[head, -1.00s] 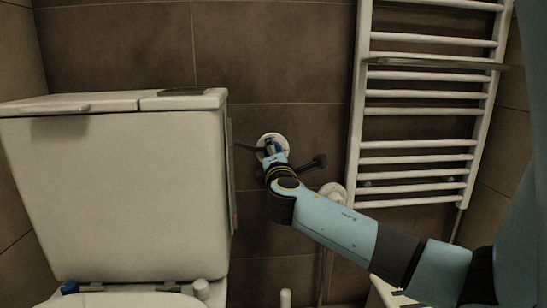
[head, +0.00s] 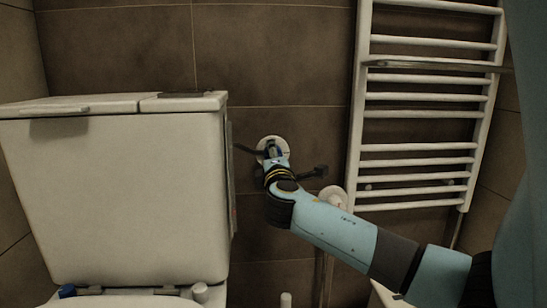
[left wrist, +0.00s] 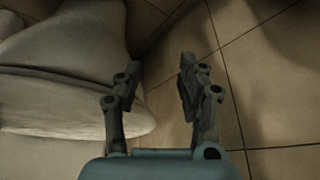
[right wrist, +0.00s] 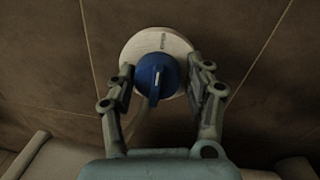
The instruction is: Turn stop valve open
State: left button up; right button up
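The stop valve has a blue round knob (right wrist: 156,80) with a white mark line pointing roughly up and down in the right wrist view. It sits on a white round wall plate (right wrist: 150,46), which also shows in the head view (head: 263,143). My right gripper (right wrist: 160,68) is at the valve, one finger on each side of the knob. The left finger is close to the knob; a gap shows at the right finger. My left gripper (left wrist: 160,68) is open and empty above the tiled floor, and is out of the head view.
A white toilet cistern (head: 115,195) stands left of the valve. A white towel radiator (head: 420,128) hangs on the wall to the right. A second white round fitting (head: 332,197) is lower right of the valve. Tiled floor (left wrist: 265,75) shows below my left gripper.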

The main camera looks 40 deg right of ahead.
jog(key=shift+o, duration=1.2)
jog(key=v, duration=1.2)
jog(key=shift+d, duration=0.1)
